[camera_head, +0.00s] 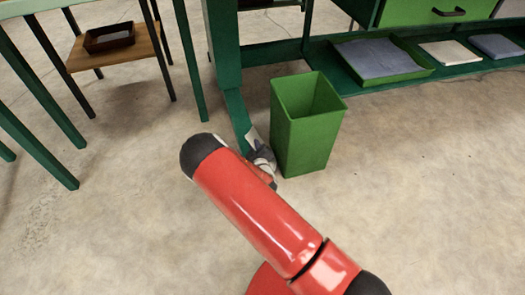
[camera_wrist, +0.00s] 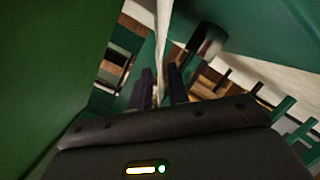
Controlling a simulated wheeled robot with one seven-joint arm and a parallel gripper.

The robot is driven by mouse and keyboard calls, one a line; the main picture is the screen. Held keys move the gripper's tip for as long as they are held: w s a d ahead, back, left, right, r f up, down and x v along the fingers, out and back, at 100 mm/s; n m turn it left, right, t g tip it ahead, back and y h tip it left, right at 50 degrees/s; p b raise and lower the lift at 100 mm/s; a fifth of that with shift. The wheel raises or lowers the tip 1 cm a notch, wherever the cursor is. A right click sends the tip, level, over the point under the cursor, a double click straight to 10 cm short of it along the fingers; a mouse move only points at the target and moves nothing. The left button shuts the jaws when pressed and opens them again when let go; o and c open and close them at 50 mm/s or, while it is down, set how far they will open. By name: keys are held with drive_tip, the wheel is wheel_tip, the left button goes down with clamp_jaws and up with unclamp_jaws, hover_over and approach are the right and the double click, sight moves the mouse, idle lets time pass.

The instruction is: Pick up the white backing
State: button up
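A small white piece (camera_head: 251,134), which looks like the white backing, shows in the head view between the green leg and the green bin, partly hidden by my arm. In the wrist view a thin pale strip (camera_wrist: 162,45), seemingly the same piece edge-on, stands between my fingers. My gripper (camera_wrist: 162,88) points down the gap between bin and leg, its two dark fingers apart on either side of the strip. I cannot tell whether either finger touches it. In the head view the fingertips are mostly hidden behind my red arm.
The green bin (camera_head: 305,130) stands close on the right of my gripper and the green leg (camera_head: 236,115) close on the left. A low green shelf (camera_head: 450,70) with a tray (camera_head: 378,60) is behind. A stand with a brown tray (camera_head: 109,38) is at upper left. Front floor is clear.

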clamp_jaws()
idle(0.3)
drive_tip(key=shift+s, duration=0.1)
drive_tip(key=s+d+r+p, duration=0.2)
drive_tip(key=s+r, duration=0.6)
drive_tip(key=s, duration=0.5)
drive_tip(key=shift+s+d, duration=0.3)
drive_tip(key=shift+d, duration=0.05)
